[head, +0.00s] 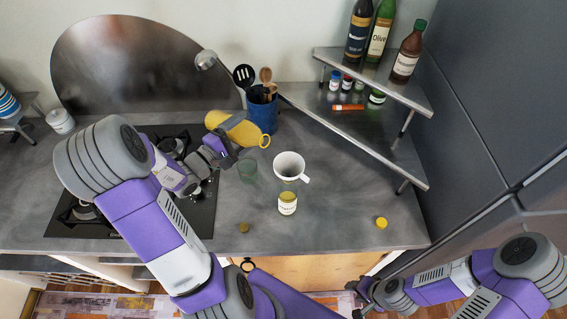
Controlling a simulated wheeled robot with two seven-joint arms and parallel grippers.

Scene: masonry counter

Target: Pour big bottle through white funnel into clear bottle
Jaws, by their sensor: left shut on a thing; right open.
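My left gripper (228,146) is shut on a large yellow bottle (238,129) with a ring-like handle at its right end. The bottle is tipped far over, nearly lying, in front of the blue utensil pot. The white funnel (289,164) is to the right of the bottle and apart from it, its wide mouth facing up. A clear bottle (290,186) shows only faintly under the funnel, mostly hidden. My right gripper (362,296) is open and empty, low in front of the counter edge.
A labelled jar (287,204) stands just in front of the funnel. A yellow cap (381,223) and a brown cork-like piece (243,228) lie on the counter. The blue pot (262,112), the hob and a corner shelf (350,142) surround the workspace.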

